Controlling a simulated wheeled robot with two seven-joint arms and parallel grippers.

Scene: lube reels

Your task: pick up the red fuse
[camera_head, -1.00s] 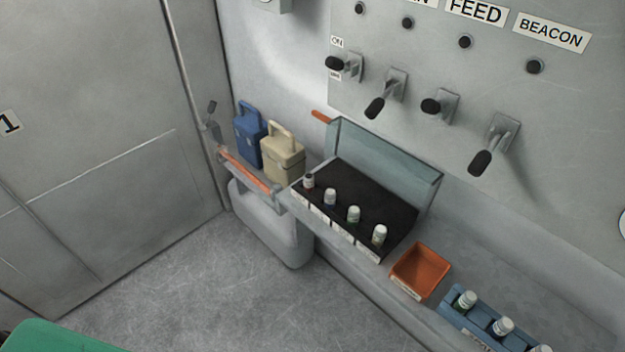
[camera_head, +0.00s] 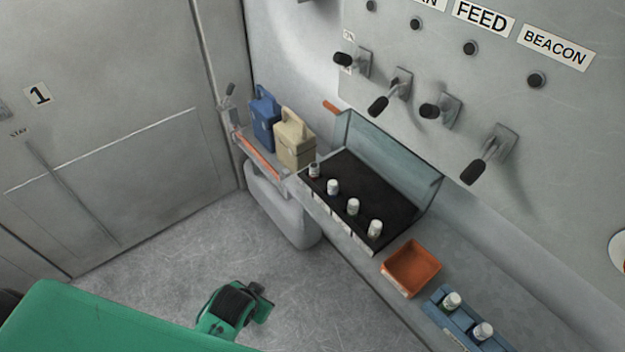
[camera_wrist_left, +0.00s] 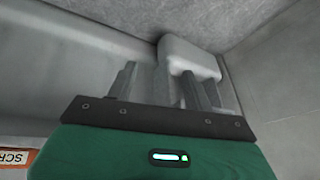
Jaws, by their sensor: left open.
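Several white-capped fuses stand in a row along the front of a black tray (camera_head: 375,190). My left gripper (camera_head: 262,301) comes in at the bottom of the head view, over the floor, apart from and in front of the tray. In the left wrist view my left gripper (camera_wrist_left: 168,88) is open with nothing between its fingers. No fuse shows in that view. My right gripper is not in view.
A clear raised cover (camera_head: 390,150) stands behind the tray. An orange bin (camera_head: 411,266) and a blue rack (camera_head: 455,325) with capped fuses lie to its right. Beige (camera_head: 294,145) and blue (camera_head: 264,123) cases stand left. Levers hang on the panel above. The floor is clear.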

